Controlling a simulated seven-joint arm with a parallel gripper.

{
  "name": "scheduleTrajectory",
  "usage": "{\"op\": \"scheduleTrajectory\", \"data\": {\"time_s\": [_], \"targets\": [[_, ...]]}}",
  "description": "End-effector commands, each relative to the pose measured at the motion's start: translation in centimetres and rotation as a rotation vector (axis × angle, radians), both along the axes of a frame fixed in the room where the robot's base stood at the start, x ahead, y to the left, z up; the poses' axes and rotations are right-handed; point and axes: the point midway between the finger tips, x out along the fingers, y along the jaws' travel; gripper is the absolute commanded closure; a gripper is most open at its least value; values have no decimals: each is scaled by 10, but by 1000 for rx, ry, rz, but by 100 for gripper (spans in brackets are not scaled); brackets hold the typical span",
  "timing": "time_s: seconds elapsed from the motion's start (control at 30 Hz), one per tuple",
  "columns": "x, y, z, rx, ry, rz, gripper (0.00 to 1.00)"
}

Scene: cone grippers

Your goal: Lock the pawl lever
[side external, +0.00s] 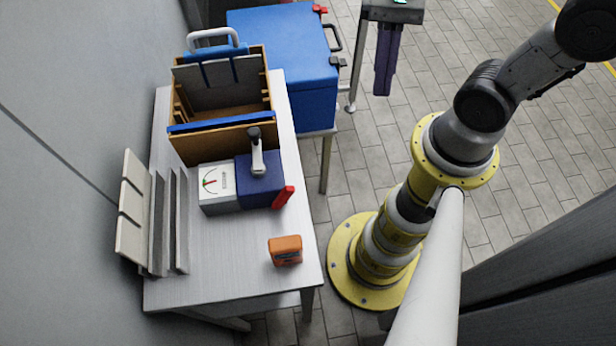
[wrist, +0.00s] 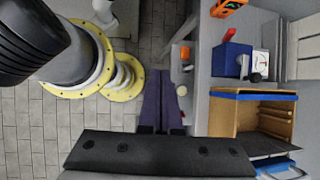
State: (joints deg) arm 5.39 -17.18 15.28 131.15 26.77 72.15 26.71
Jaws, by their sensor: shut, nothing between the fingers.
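A dark blue block (side external: 260,187) stands on the table beside a white gauge box (side external: 217,184). A grey lever (side external: 257,155) with a black knob rises from its top, and a red handle (side external: 284,196) sticks out at its right side. I cannot tell which is the pawl lever. In the wrist view the blue block (wrist: 231,60), red handle (wrist: 230,35) and black knob (wrist: 256,77) show at upper right. My gripper (side external: 383,94) has purple fingers, shut and empty, pointing down right of the table, well apart from the block. Its fingers also show in the wrist view (wrist: 161,72).
An orange device (side external: 285,250) lies on the table (side external: 235,280) in front. A wooden crate (side external: 222,140) stands behind the block, grey panels (side external: 160,220) at left. A blue cooler (side external: 290,60) stands between the crate and my gripper. Open floor lies around my gripper.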

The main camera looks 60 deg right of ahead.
Motion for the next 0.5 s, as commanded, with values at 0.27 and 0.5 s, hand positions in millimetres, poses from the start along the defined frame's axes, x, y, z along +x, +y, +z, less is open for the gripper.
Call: {"op": "scheduleTrajectory", "data": {"time_s": [0.27, 0.5], "targets": [[12, 20, -30, 159, 460, -245, 100], [24, 31, -57, 280, 825, -438, 100]]}}
